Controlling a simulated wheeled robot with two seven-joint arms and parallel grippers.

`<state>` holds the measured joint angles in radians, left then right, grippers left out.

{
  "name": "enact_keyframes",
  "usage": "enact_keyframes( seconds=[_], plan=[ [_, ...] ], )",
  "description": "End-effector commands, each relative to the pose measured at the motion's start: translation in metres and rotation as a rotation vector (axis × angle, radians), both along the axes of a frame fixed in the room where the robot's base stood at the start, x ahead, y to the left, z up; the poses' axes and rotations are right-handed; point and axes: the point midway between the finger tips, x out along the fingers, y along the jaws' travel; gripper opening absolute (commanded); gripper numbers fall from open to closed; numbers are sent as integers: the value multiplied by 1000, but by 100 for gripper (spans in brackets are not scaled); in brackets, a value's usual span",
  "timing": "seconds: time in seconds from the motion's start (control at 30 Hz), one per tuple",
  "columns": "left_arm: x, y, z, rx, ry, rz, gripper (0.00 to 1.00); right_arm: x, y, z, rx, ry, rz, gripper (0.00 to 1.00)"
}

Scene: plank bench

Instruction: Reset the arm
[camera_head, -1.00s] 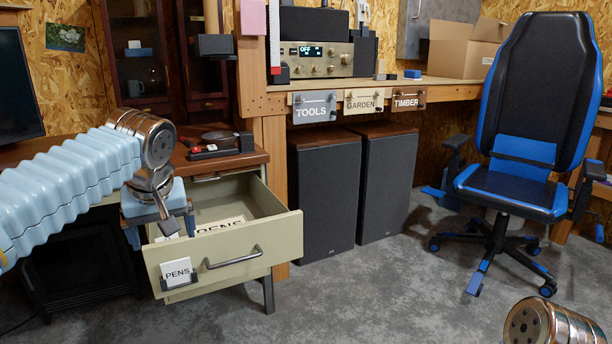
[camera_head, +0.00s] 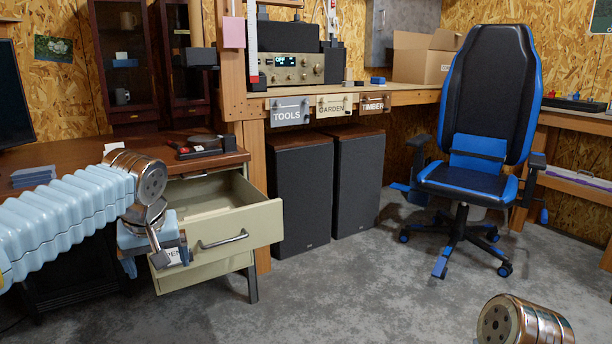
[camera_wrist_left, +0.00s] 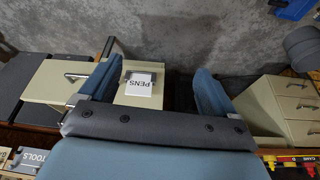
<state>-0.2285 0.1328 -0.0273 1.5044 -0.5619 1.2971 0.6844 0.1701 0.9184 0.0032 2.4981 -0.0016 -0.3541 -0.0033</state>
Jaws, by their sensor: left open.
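My left gripper (camera_head: 150,262) is open and empty. It is in front of the left part of a cream drawer (camera_head: 235,232) that is pulled out of the desk. In the left wrist view my gripper's two blue fingers (camera_wrist_left: 155,88) are spread apart, with a white PENS label (camera_wrist_left: 138,84) on the drawer front showing between them. In the head view the gripper partly hides that label. The drawer's metal handle (camera_head: 223,240) is free of the gripper. Only a metal joint of my right arm (camera_head: 525,322) shows at lower right; the right gripper is out of frame.
Two dark speakers (camera_head: 300,195) stand under the bench with the TOOLS, GARDEN and TIMBER labels. A blue and black chair (camera_head: 480,150) stands at right. A brown desk top (camera_head: 70,165) is behind my left arm. Grey floor (camera_head: 370,290) is clear in the middle.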

Motion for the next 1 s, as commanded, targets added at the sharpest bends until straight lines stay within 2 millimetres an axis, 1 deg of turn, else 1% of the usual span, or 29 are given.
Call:
enact_keyframes(
  seconds=[0.17,0.27,0.37,0.47,0.5,0.53,0.57,0.6,0.63,0.67,0.7,0.77,0.8,0.9,1.0],
  plan=[
    [16,-20,-43,-24,35,-85,90,0,1,6,1,0,1,43],
    [25,-35,-77,-50,58,-144,90,-1,1,11,1,1,3,43],
    [29,-53,-120,-87,85,-211,90,-1,2,16,2,0,4,43],
    [27,-75,-175,-144,118,-282,90,-1,3,23,3,2,5,43],
    [21,-86,-203,-175,134,-312,90,-1,3,26,4,1,6,43],
    [15,-94,-225,-201,146,-333,90,-2,4,30,4,2,6,43],
    [7,-102,-248,-230,158,-353,90,-2,4,33,4,2,7,43],
    [-7,-113,-278,-271,172,-374,90,-2,5,37,5,2,9,43],
    [-20,-122,-300,-301,181,-386,90,-2,5,41,5,2,9,43],
    [-34,-129,-321,-330,188,-392,90,-2,6,44,6,3,10,43],
    [-55,-137,-345,-364,196,-397,90,-3,6,48,7,3,11,43],
    [-89,-147,-376,-405,204,-393,90,-3,7,54,9,4,13,43],
    [-111,-152,-392,-424,209,-384,90,-3,8,57,9,4,14,43],
    [-159,-159,-417,-447,219,-363,90,-4,9,63,11,4,16,43],
    [-190,-161,-428,-447,223,-347,90,-4,9,66,11,5,17,43]
  ],
)
